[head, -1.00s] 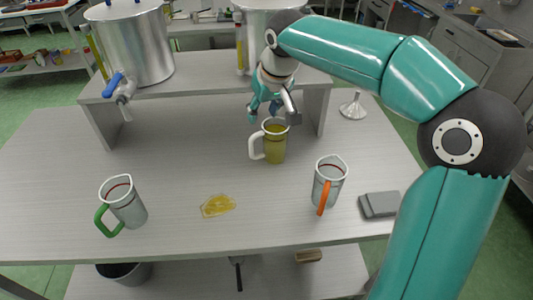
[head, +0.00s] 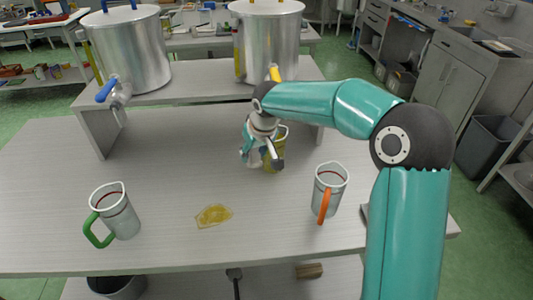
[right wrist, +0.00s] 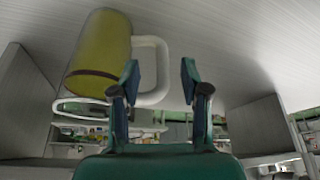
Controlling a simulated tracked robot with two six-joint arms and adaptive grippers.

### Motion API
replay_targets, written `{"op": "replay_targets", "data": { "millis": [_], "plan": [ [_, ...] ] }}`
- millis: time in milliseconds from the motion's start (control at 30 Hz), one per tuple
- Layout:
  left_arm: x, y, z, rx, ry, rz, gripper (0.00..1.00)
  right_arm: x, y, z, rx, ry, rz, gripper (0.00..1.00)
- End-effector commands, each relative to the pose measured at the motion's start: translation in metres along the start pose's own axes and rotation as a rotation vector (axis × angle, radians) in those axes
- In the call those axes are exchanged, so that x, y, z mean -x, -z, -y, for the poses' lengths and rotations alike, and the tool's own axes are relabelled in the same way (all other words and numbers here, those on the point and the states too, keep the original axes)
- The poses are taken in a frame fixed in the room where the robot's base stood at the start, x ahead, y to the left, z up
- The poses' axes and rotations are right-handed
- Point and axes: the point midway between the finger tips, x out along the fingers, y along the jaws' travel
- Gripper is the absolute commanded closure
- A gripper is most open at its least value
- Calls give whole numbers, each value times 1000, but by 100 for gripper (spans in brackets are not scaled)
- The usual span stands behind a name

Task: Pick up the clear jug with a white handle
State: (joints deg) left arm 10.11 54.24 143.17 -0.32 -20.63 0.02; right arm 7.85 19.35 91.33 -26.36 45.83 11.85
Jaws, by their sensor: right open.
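The clear jug with a white handle (head: 283,140) stands upright on the table, holding yellow-green liquid. My right gripper (head: 262,161) is in front of it and hides its handle and much of its body in the head view. In the right wrist view the jug (right wrist: 103,48) appears upside down at the upper left. Its white handle (right wrist: 162,65) shows between the open fingers of my right gripper (right wrist: 159,82), nearer the left finger. I cannot tell whether the fingers touch it. My left gripper is not in view.
A jug with an orange handle (head: 328,190) stands to the right and one with a green handle (head: 117,212) at left. A yellow puddle (head: 213,215) lies between them. Two metal vats (head: 130,50) (head: 268,45) stand on a raised shelf (head: 195,75) behind.

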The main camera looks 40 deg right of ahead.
Motion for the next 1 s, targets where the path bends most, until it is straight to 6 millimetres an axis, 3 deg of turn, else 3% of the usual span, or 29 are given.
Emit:
{"op": "replay_targets", "data": {
  "millis": [167,500,767,1000],
  "plan": [
    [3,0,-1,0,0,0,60,-10,2,1,1,0,1,54],
    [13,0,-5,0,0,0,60,-52,8,4,2,0,1,54],
    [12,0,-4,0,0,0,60,-55,8,4,1,0,-1,54],
    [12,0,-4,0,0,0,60,-55,8,4,1,1,-1,93]
  ]
}}
